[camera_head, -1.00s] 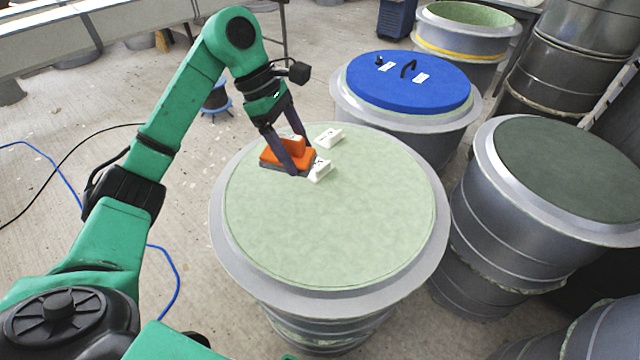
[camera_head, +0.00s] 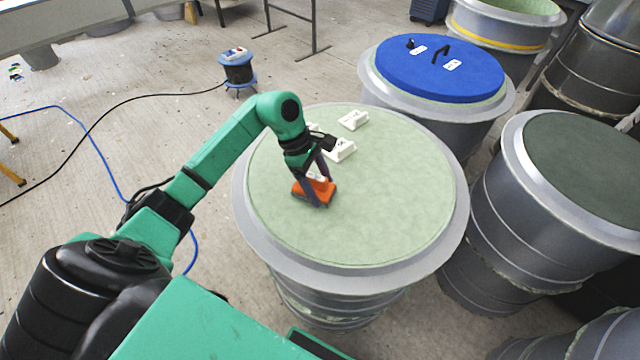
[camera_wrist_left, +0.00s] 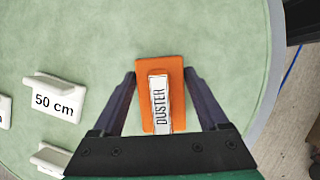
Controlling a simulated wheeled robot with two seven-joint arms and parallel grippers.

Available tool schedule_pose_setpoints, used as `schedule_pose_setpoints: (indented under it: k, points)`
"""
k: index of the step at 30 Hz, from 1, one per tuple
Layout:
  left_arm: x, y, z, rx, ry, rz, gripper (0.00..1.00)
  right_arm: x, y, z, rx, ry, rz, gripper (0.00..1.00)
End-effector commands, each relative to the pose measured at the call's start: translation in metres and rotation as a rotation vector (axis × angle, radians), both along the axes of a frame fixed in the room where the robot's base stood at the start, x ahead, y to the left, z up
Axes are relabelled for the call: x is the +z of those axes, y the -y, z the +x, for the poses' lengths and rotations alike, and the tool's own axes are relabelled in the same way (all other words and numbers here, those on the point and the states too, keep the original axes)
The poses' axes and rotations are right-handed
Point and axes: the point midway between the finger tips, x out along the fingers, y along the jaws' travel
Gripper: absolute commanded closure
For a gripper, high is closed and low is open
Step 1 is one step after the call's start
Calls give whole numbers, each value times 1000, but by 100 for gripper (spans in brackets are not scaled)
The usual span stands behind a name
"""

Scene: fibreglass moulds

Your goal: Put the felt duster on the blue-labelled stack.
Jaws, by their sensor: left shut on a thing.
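The duster (camera_head: 312,191) is an orange block with a white strip reading DUSTER in the left wrist view (camera_wrist_left: 160,100). My left gripper (camera_head: 321,190) is shut on it, one finger on each side. It is over the pale green top (camera_head: 390,200) of the middle drum-shaped stack, left of centre. I cannot tell whether it touches that top. Behind that stack stands one with a bright blue top (camera_head: 440,80), which carries white labels and a black handle. I cannot tell whether this is the blue-labelled stack. My right gripper is not in view.
White label blocks (camera_head: 340,150) stand on the pale green top beyond the duster; one reads 50 cm in the left wrist view (camera_wrist_left: 55,97). A dark green-topped stack (camera_head: 590,160) is at the right. A cable reel (camera_head: 238,70) stands on the floor. The pale top's front is clear.

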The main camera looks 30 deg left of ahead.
Motion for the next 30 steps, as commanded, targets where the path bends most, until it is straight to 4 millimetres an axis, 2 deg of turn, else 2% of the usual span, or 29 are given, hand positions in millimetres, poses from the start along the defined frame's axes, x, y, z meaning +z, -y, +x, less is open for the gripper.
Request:
schedule_pose_setpoints:
  k: [1, 3, 9, 13, 17, 24, 27, 30]
  points:
    - [-2, 0, 0, 0, 0, 0, 19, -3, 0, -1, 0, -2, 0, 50]
    - [-1, 0, 0, 0, 0, 0, 0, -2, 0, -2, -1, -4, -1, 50]
    - [0, 0, 0, 0, 0, 0, 0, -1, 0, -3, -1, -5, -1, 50]
    - [8, -3, 1, 0, 3, 2, 0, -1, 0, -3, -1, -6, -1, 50]
    - [34, -16, 1, 2, 4, 4, 0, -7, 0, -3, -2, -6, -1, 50]
    - [93, -40, -1, 2, 5, 1, 0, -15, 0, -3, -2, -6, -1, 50]
    - [107, -45, -1, 2, 1, 1, 0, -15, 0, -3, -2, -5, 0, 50]
    - [112, -47, -2, 0, -1, -1, 0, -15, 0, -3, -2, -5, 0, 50]
